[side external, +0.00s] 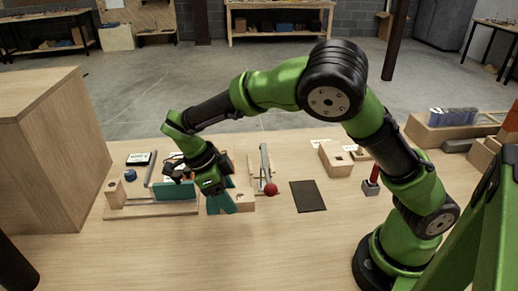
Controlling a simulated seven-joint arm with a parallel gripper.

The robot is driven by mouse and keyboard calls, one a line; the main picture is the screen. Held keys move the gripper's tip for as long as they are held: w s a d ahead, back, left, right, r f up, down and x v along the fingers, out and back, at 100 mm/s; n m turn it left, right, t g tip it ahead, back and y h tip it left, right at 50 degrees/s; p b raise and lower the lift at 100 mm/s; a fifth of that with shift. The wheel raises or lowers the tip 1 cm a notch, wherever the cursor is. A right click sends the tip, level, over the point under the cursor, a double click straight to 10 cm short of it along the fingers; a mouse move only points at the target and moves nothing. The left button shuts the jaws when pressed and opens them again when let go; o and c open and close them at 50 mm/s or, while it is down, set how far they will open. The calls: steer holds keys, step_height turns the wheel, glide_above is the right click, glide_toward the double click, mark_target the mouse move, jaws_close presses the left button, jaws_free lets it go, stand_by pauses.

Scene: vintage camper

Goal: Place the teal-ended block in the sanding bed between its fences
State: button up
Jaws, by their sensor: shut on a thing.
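My gripper (207,182) hangs over the left part of the bench, pointing down and tilted. It is shut on a block with a teal face (221,202), which shows just below and right of the fingers. The fingertips and most of the block's body are hidden by the gripper. A low wooden fixture (150,211), which looks like the sanding bed, lies left of the gripper. It has a teal strip (172,191) and a grey rail (150,171). The block appears near the fixture's right end; I cannot tell whether they touch.
A tall wooden cabinet (50,190) borders the left. Right of the gripper stand a lever with a red ball (270,189), a dark mat (308,196), a wooden block with a hole (338,158) and a red-handled tool (373,179). The front bench is clear.

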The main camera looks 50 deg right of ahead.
step_height(320, 180, down, 6)
steer(key=shift+f, duration=0.15)
steer(key=s+d, duration=0.2)
steer(key=shift+s+d, duration=0.35)
steer(key=shift+d, duration=0.05)
steer(key=s+d, duration=0.2)
steer(key=shift+s+d, duration=0.4)
steer(key=shift+d+f, duration=0.1)
steer(key=shift+f, duration=0.45)
steer(key=shift+f, duration=0.1)
steer(key=o, duration=1.1)
